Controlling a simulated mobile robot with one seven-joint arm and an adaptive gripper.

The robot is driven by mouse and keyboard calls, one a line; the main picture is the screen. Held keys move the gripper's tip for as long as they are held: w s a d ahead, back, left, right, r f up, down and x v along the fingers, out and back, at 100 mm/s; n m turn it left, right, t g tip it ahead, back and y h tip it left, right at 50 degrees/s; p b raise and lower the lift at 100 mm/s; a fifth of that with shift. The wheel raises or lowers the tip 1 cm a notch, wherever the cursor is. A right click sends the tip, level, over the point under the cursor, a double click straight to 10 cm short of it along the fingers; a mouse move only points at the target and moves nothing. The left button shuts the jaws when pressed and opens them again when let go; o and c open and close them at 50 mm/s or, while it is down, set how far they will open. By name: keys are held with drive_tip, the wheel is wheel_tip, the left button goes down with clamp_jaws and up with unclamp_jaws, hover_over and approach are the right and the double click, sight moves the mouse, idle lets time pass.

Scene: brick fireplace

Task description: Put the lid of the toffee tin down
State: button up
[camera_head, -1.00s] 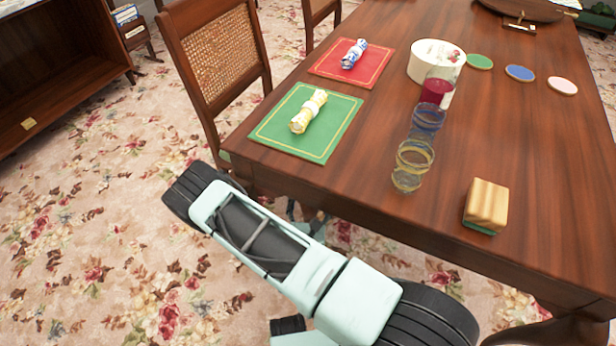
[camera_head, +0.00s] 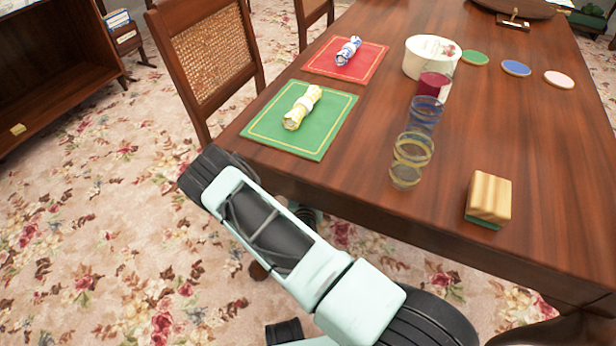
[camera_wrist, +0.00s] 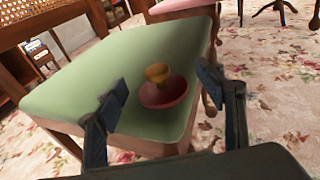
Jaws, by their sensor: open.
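In the wrist view a round red piece with a yellow knob (camera_wrist: 162,92) lies on a pale green chair seat (camera_wrist: 75,85). It looks like a lid, but I cannot tell for sure that it is the toffee tin's. My gripper (camera_wrist: 161,77) is open, its two fingers apart on either side of the red piece in the picture. I see no finger touching it. In the head view my gripper cannot be made out. A round cream container with a floral print (camera_head: 421,68) stands on the table; I cannot tell whether it is the toffee tin.
The wooden table (camera_head: 545,150) holds a green mat (camera_head: 277,112) and a red mat (camera_head: 322,63) with rolled napkins, several glasses (camera_head: 411,158), a wooden block (camera_head: 489,198) and coloured coasters (camera_head: 516,68). A cane-backed chair (camera_head: 213,57) stands at the left. My arm is beside the table's near edge.

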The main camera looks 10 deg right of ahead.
drive_tip(key=c, duration=1.2)
drive_tip(key=shift+o, duration=0.2)
drive_tip(key=shift+r, duration=0.3)
